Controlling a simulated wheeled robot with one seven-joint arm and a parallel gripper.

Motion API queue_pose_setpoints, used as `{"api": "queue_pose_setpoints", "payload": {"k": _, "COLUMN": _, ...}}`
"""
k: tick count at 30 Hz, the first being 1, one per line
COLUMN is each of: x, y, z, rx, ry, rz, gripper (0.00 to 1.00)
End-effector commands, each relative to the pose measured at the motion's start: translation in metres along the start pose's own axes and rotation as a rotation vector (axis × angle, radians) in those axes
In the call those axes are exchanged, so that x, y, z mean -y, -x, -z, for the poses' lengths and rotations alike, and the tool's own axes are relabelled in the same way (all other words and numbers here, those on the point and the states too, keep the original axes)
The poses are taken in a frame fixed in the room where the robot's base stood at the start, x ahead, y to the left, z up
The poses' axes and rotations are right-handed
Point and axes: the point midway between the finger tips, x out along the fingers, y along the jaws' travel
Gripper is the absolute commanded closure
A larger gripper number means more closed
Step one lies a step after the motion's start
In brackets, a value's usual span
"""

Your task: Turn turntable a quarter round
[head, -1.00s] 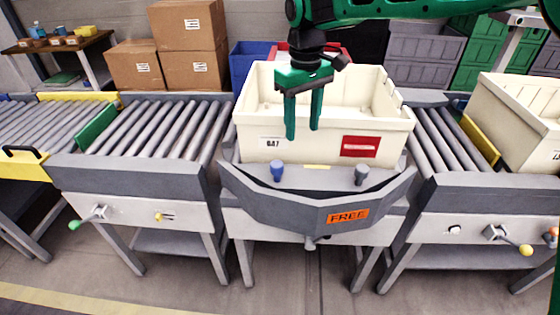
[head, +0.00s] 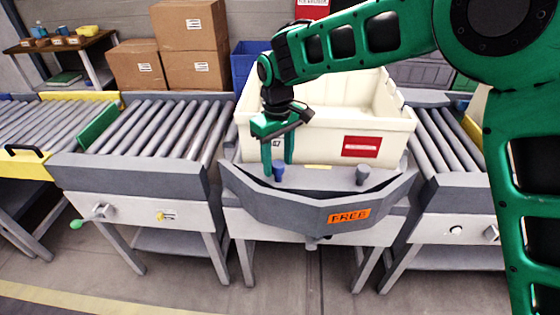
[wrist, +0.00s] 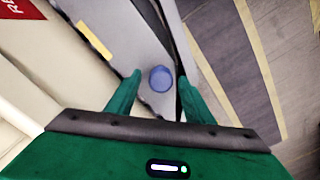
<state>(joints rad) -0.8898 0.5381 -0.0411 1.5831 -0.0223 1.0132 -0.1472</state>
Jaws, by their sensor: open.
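The turntable (head: 290,203) is a grey deck with an angled front edge and an orange FREE label. A cream tote (head: 310,143) with a red label sits on it. A blue peg (head: 278,172) stands at the deck's front left, and a grey peg (head: 362,174) at its front right. My gripper (head: 278,172) is open and points down at the blue peg. In the wrist view the blue peg (wrist: 160,78) lies between the open fingers (wrist: 157,85), apart from both. I cannot tell how far down the fingertips reach beside it.
A roller conveyor (head: 150,130) with a green stop adjoins on the left. Another conveyor (head: 440,135) with a yellow stop adjoins on the right, partly hidden by my arm. Cardboard boxes (head: 192,45) and a blue bin (head: 247,62) stand behind. The floor in front is clear.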

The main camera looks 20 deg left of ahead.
Motion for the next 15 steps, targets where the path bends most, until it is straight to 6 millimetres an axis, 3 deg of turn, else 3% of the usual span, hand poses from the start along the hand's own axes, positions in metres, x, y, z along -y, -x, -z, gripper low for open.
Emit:
{"api": "queue_pose_setpoints", "payload": {"k": 11, "x": -0.0002, "y": -0.0050, "z": 0.0000, "rx": -0.001, "ry": 0.000, "rz": 0.000, "gripper": 0.53}}
{"api": "queue_pose_setpoints", "payload": {"k": 15, "x": -0.0003, "y": -0.0049, "z": 0.0000, "rx": -0.001, "ry": -0.001, "rz": 0.000, "gripper": 0.86}}
